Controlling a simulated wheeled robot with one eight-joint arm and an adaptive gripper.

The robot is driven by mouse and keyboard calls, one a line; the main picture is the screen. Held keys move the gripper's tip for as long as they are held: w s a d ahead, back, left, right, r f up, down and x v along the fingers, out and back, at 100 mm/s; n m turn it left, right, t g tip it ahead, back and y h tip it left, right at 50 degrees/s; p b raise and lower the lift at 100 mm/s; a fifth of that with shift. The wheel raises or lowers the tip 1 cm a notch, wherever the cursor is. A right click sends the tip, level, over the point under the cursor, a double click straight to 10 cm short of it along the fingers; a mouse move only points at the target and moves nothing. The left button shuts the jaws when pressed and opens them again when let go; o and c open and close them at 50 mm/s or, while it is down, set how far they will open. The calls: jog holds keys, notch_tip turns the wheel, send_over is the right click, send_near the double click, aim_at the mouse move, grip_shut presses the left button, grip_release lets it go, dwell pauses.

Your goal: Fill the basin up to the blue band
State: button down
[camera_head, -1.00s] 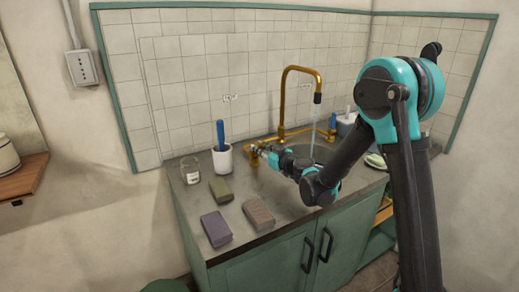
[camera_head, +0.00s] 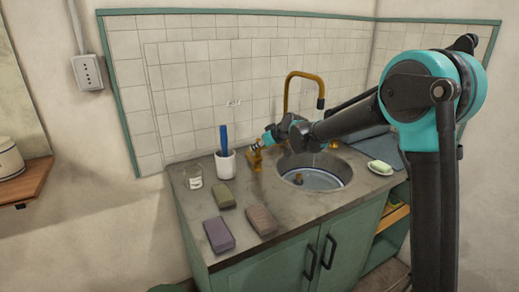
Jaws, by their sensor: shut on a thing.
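The round metal basin (camera_head: 341,167) is set into the counter. Pale water appears to lie low in it, with a bluish ring around it; the water's level against the band is too small to tell. A brass tap (camera_head: 291,84) arches over it, its dark spout (camera_head: 320,103) pointing down. My forearm crosses just below the spout, so I cannot tell whether a stream runs now. My gripper (camera_head: 267,137) is at the brass valve (camera_head: 255,157) left of the basin, shut on what looks like its handle; the grip itself is small and partly hidden.
On the counter (camera_head: 290,207) left of the basin stand a white cup (camera_head: 225,166) with a blue-handled tool and a glass jar (camera_head: 194,178). A soap dish (camera_head: 381,168) is at right.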

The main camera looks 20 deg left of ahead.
jog(key=shift+w+a+g+h, duration=0.35)
jog(key=shift+g+h, duration=0.25)
jog(key=shift+h, duration=0.1)
jog(key=c, duration=1.3)
grip_release()
jog(key=shift+c, duration=0.2)
jog(key=v, duration=1.2)
